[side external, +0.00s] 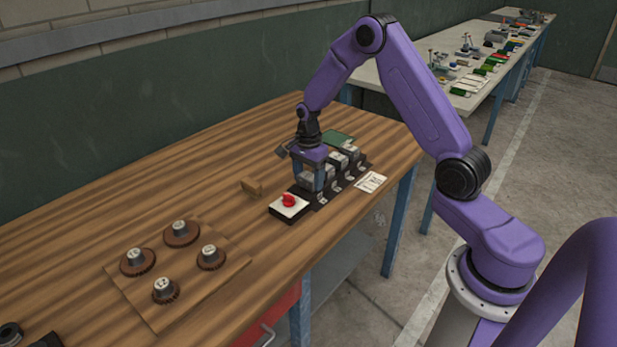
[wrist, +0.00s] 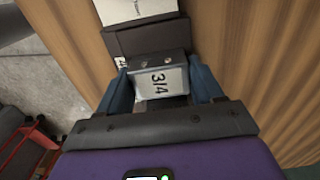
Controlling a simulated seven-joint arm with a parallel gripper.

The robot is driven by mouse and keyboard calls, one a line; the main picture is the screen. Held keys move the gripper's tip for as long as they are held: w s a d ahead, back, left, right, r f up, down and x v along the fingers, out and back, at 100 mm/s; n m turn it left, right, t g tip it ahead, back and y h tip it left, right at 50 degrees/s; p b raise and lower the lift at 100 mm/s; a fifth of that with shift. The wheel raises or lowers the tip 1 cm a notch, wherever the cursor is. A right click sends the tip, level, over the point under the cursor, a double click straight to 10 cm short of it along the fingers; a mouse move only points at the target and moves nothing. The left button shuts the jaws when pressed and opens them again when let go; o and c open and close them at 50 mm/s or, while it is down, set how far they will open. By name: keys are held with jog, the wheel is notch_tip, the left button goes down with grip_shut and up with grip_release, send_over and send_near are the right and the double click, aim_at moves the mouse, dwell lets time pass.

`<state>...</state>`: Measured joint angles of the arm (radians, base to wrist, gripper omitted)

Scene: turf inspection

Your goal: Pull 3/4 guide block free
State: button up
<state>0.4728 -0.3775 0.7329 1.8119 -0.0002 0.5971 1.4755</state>
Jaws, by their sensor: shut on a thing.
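The 3/4 guide block (wrist: 158,82) is a grey block with a white label reading "3/4", between my two fingers in the wrist view. In the side external view it is partly hidden beneath my gripper (side external: 312,177), at the near end of a row of grey blocks (side external: 344,158) on a dark holder (side external: 322,199). My gripper also shows in the wrist view (wrist: 158,88), with its blue fingers closed on the block's two sides. I cannot tell whether the block still touches the holder.
A white box with a red knob (side external: 289,203) sits at the holder's near end. A wooden board (side external: 178,268) carries several labelled round pieces. A paper card (side external: 370,181) lies near the bench edge.

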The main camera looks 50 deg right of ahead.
jog(key=shift+r, duration=1.15)
jog(key=shift+r, duration=2.45)
